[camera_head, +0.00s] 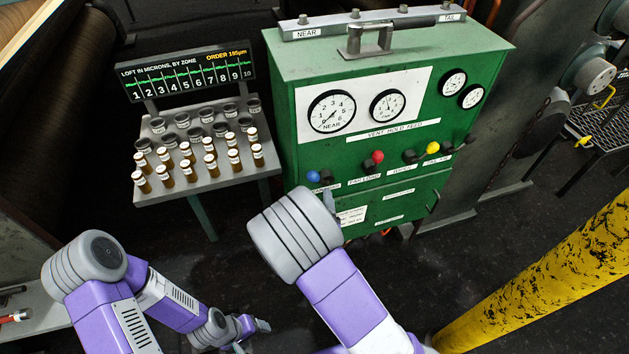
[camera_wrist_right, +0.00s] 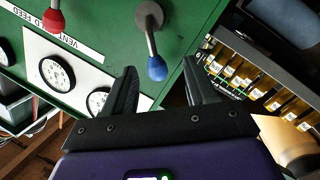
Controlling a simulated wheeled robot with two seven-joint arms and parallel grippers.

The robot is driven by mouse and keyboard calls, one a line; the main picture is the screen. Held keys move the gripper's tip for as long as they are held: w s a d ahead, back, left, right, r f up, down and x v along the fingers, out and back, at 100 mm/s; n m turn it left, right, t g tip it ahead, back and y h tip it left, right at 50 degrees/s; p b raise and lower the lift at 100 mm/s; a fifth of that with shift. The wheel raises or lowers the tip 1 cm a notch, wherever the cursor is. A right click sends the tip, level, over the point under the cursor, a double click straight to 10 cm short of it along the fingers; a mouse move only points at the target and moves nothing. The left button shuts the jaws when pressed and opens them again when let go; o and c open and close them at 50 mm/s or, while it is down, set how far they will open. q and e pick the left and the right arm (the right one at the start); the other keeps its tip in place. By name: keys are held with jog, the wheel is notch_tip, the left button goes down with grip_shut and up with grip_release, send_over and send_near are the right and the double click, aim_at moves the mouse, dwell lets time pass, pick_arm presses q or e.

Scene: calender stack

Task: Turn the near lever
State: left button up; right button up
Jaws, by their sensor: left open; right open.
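The green cabinet (camera_head: 300,130) has a row of levers on its front. The leftmost lever, with a blue knob (camera_head: 313,176), sits below the gauge marked NEAR; its label is too small to read. In the right wrist view the blue knob (camera_wrist_right: 157,68) hangs from a grey pivot (camera_wrist_right: 148,16). My right gripper (camera_wrist_right: 160,85) is open, and the blue knob shows between its fingertips; I see no contact. In the head view my right wrist mostly hides that gripper. My left gripper (camera_head: 256,328) is open and empty, low over the floor, away from the cabinet.
A red-knobbed lever (camera_head: 377,156) and a yellow-knobbed lever (camera_head: 433,148) are to the right of the blue one. A rack (camera_head: 200,180) with several amber vials stands left of the cabinet. A yellow post (camera_head: 550,275) crosses the lower right.

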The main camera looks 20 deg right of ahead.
aim_at(315, 182)
jog(key=shift+w+a+r+t, duration=0.1)
jog(key=shift+a+r+t, duration=0.1)
jog(key=shift+r+t, duration=0.35)
jog(key=shift+w+r, duration=0.3)
jog(key=shift+r, duration=0.05)
jog(key=x, duration=0.7)
jog(key=shift+f, duration=0.15)
jog(key=shift+c, duration=0.5)
jog(key=shift+s, duration=0.1)
grip_shut()
